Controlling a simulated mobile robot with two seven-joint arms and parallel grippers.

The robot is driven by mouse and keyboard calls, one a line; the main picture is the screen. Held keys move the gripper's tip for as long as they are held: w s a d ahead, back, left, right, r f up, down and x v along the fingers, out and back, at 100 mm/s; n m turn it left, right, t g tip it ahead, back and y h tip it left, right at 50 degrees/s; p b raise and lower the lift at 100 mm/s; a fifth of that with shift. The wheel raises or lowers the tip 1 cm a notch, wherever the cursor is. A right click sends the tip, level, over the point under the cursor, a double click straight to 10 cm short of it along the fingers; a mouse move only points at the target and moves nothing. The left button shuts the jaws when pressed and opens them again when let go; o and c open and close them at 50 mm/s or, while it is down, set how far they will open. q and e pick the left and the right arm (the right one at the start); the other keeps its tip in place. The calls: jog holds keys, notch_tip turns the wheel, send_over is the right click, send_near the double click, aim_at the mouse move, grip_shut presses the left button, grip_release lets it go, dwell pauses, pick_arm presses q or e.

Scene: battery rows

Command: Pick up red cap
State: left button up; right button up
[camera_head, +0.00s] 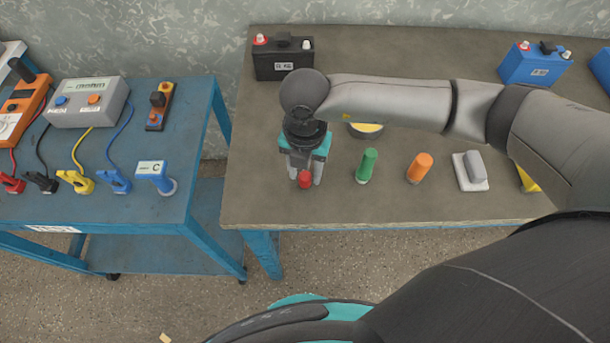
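The small red cap (305,180) is near the front left part of the brown-topped table (400,210). My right gripper (306,178) points down over it, with one finger on each side of the cap. The fingers stand apart, with a gap seeming to show between them and the cap, so the gripper looks open. The gripper body hides the table just behind the cap. I cannot tell how far down the fingers reach. My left gripper is not in view.
A yellow-filled bowl (366,130) is partly behind my arm. Batteries (284,58) stand at the back. A blue bench (120,160) holds clamps and a meter.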

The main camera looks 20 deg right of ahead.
grip_shut()
dwell(0.4)
